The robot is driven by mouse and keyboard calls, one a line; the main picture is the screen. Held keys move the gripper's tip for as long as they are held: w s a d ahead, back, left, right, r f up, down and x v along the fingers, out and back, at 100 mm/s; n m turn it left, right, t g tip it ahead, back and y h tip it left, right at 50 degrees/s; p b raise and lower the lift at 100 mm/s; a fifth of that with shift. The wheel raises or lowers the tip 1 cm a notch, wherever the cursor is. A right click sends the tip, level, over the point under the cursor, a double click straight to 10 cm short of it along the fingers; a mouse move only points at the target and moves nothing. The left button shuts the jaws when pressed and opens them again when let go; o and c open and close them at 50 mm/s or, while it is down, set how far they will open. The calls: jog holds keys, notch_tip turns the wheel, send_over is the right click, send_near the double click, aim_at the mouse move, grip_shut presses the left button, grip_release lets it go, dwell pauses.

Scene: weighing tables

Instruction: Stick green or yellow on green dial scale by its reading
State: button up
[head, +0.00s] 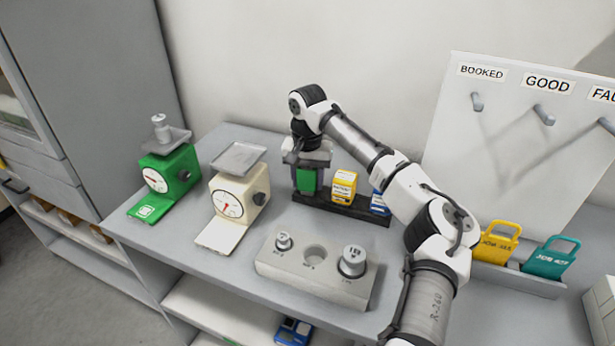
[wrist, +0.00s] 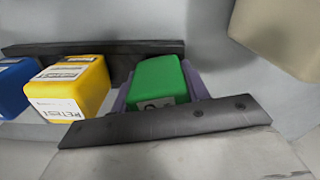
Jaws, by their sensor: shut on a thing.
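The green dial scale (head: 180,168) stands at the left end of the table, with a metal weight (head: 160,128) on its pan. Its white dial (head: 155,180) is too small to read surely. A pale-marked green patch (head: 145,211) shows on its front foot. My gripper (head: 307,163) points down at the dark rack and is shut on a green block (head: 306,181).
A blue block (head: 378,203) stands at the rack's right end (head: 350,210). A cream dial scale (head: 240,190) with an empty pan stands between rack and green scale. A weight holder (head: 320,287) lies in front. A pegboard (head: 520,140) and yellow and teal tags (head: 497,243) are right.

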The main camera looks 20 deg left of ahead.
jog(key=shift+f, duration=0.3)
jog(key=o, duration=1)
jog(key=shift+c, duration=0.2)
notch_tip(320, 180, up, 14)
jog(key=shift+f+b, duration=0.1)
jog(key=shift+b, duration=0.95)
